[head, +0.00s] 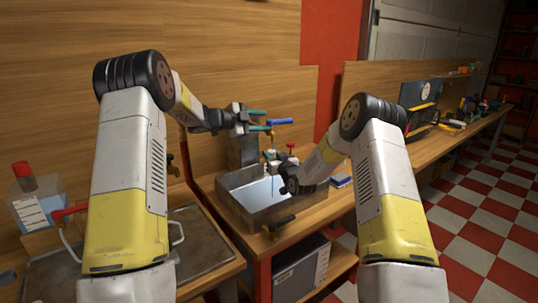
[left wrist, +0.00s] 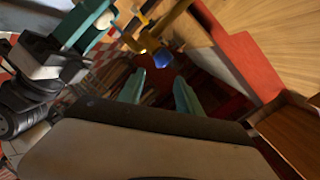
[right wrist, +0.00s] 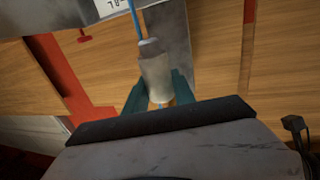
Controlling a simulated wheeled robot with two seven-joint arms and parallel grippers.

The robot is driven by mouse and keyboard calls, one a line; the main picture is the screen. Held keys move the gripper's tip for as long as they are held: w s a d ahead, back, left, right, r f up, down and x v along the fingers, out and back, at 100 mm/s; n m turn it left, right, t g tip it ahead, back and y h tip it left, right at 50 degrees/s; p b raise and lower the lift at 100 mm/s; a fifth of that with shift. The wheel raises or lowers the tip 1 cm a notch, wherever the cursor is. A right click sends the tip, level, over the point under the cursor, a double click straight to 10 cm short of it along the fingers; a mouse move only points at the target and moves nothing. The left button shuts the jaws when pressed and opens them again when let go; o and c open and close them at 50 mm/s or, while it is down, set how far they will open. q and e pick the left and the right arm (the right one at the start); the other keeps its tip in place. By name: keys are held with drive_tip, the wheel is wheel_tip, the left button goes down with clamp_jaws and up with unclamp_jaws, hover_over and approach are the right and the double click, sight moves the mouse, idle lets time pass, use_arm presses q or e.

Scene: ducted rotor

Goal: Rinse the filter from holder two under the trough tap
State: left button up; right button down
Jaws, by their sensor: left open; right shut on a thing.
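The filter (right wrist: 155,75) is a pale grey cylinder. My right gripper (right wrist: 158,95) is shut on it in the right wrist view. A thin blue stream shows at the filter's end. In the head view, the stream (head: 272,187) falls into the grey metal trough (head: 232,203), while the filter is hard to make out. The brass trough tap (left wrist: 152,35) has a blue lever (head: 280,121). My left gripper (head: 262,120) is open and empty, with the lever just beyond its fingertips; contact is unclear. Holder two cannot be identified.
A clear bottle with a red cap (head: 38,200) stands at the left. A metal tray (head: 205,250) lies on the bench before it. Several tools lie along the long bench at the right.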

sight(281, 121)
use_arm(q)
drive_tip(key=shift+c, duration=0.3)
drive_tip(key=shift+s, duration=0.1)
drive_tip(key=c, duration=0.4)
drive_tip(key=shift+s+f+m, duration=0.15)
drive_tip(key=shift+s+m, duration=0.15)
drive_tip(key=shift+m, duration=0.1)
drive_tip(key=c, duration=0.4)
drive_tip(key=s+m+h, duration=0.1)
drive_tip(key=s, duration=0.1)
drive_tip(key=s+m+h, duration=0.1)
drive_tip(key=s+m, duration=0.1)
drive_tip(key=shift+d+f+m, duration=0.2)
drive_tip(key=shift+d+m, duration=0.1)
drive_tip(key=shift+d, duration=0.1)
clamp_jaws()
drive_tip(key=w+d+f+m, duration=0.1)
drive_tip(key=w+d, duration=0.6)
drive_tip(key=w, duration=0.1)
drive_tip(key=shift+w, duration=0.25)
